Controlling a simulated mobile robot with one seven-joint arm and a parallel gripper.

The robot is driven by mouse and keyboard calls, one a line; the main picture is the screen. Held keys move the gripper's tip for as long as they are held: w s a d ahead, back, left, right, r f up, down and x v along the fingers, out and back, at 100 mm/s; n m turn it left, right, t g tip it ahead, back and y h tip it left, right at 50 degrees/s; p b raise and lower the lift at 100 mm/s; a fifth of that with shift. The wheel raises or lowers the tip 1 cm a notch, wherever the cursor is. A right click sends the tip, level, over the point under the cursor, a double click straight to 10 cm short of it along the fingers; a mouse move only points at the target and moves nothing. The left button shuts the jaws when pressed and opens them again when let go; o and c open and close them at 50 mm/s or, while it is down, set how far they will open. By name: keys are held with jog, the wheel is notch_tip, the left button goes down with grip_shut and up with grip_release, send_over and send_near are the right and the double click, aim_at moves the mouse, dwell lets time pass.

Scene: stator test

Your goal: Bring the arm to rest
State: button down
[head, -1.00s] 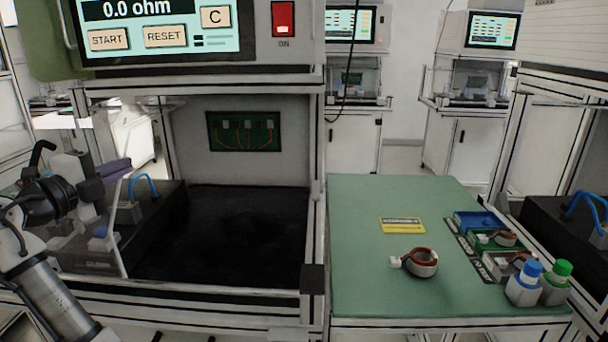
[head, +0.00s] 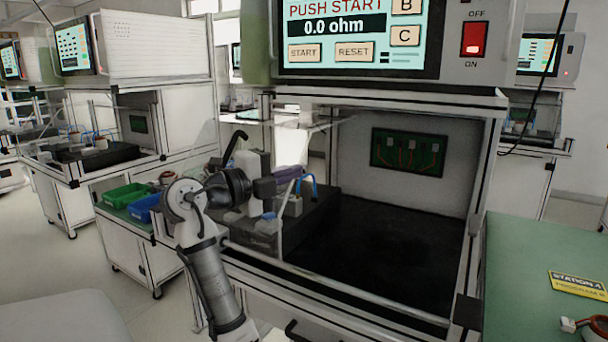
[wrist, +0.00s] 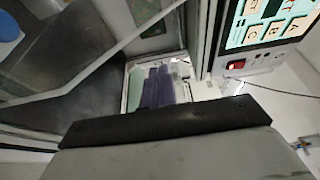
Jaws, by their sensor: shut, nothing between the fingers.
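My arm shows in the head view left of the middle, bent, in front of the left side of the test station. My gripper (head: 290,173), with purple fingers, points right at the open front of the station's chamber, near the black block with blue hoses (head: 307,210). In the wrist view its purple fingers (wrist: 158,88) are together, with nothing between them. Part of the wrist camera's view is blocked by my own dark and grey housing.
The station's screen (head: 345,25) reads "PUSH START" and 0.0 ohm, beside a lit red switch (head: 474,39). A green table (head: 530,250) with a yellow label (head: 578,285) and a partly visible ring part stands at right. Green (head: 128,195) and blue bins stand left behind my arm.

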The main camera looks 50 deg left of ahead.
jog(key=shift+s+r, duration=0.1)
jog(key=shift+s, duration=1.8)
